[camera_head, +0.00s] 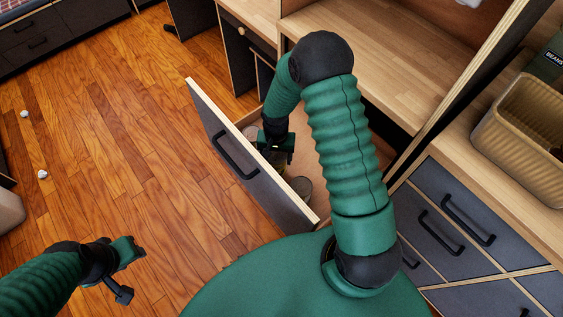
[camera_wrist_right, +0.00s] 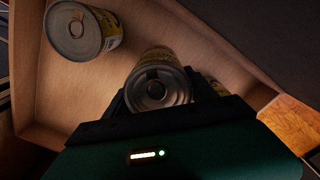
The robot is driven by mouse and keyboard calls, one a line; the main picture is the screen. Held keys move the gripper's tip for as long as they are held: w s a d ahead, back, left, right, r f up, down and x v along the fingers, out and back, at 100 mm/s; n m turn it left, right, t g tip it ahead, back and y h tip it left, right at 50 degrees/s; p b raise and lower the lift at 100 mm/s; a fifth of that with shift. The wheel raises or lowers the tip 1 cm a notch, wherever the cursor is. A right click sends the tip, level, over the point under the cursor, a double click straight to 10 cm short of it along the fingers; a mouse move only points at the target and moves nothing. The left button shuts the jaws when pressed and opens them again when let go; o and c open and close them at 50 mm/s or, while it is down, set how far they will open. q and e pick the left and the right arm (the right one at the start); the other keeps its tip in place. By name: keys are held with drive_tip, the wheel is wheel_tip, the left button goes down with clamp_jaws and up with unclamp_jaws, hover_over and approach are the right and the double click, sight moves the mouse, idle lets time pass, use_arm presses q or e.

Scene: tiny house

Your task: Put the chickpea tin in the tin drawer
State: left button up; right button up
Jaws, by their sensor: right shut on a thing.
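The drawer (camera_head: 247,167) is pulled open, with a dark front, a black handle and a wooden inside. My right gripper (camera_head: 274,150) reaches down into it. In the right wrist view the gripper (camera_wrist_right: 155,100) is shut on a tin (camera_wrist_right: 158,82) with a grey ring-pull lid and a yellow label. The label's words cannot be read, and whether the tin touches the drawer floor cannot be told. Another yellow-labelled tin (camera_wrist_right: 82,32) stands in the drawer. Part of a further tin (camera_wrist_right: 214,87) shows beside the gripper. My left gripper (camera_head: 127,270) is open and empty above the wood floor.
A wooden counter (camera_head: 410,75) stands behind the drawer. A ribbed tan bin (camera_head: 525,135) and a dark green box marked BEANS (camera_head: 550,62) are on the right counter. Closed grey drawers (camera_head: 450,215) lie below it. The floor at left is mostly clear, with small white bits (camera_head: 42,174).

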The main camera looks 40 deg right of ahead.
drive_tip(key=f, duration=0.3)
drive_tip(key=f+b, duration=0.1)
drive_tip(key=f, duration=0.1)
drive_tip(key=shift+w+d, duration=0.1)
drive_tip(key=shift+d, duration=0.2)
drive_tip(key=shift+a+r, duration=0.1)
drive_tip(key=shift+a, duration=0.05)
use_arm(q)
drive_tip(key=shift+d+f, duration=0.15)
drive_tip(key=shift+f, duration=0.45)
use_arm(e)
drive_tip(key=o, duration=1.6)
drive_tip(key=shift+c, duration=0.2)
drive_tip(key=shift+o, duration=1.2)
use_arm(q)
drive_tip(key=shift+d, duration=0.2)
use_arm(e)
drive_tip(key=shift+o, duration=0.5)
use_arm(q)
drive_tip(key=shift+r, duration=0.1)
drive_tip(key=p+v, duration=0.2)
drive_tip(key=p, duration=0.1)
drive_tip(key=shift+w+a+r, duration=0.1)
drive_tip(key=shift+w+r, duration=0.15)
drive_tip(key=shift+r, duration=0.2)
use_arm(e)
wheel_tip(320, 180, up, 12)
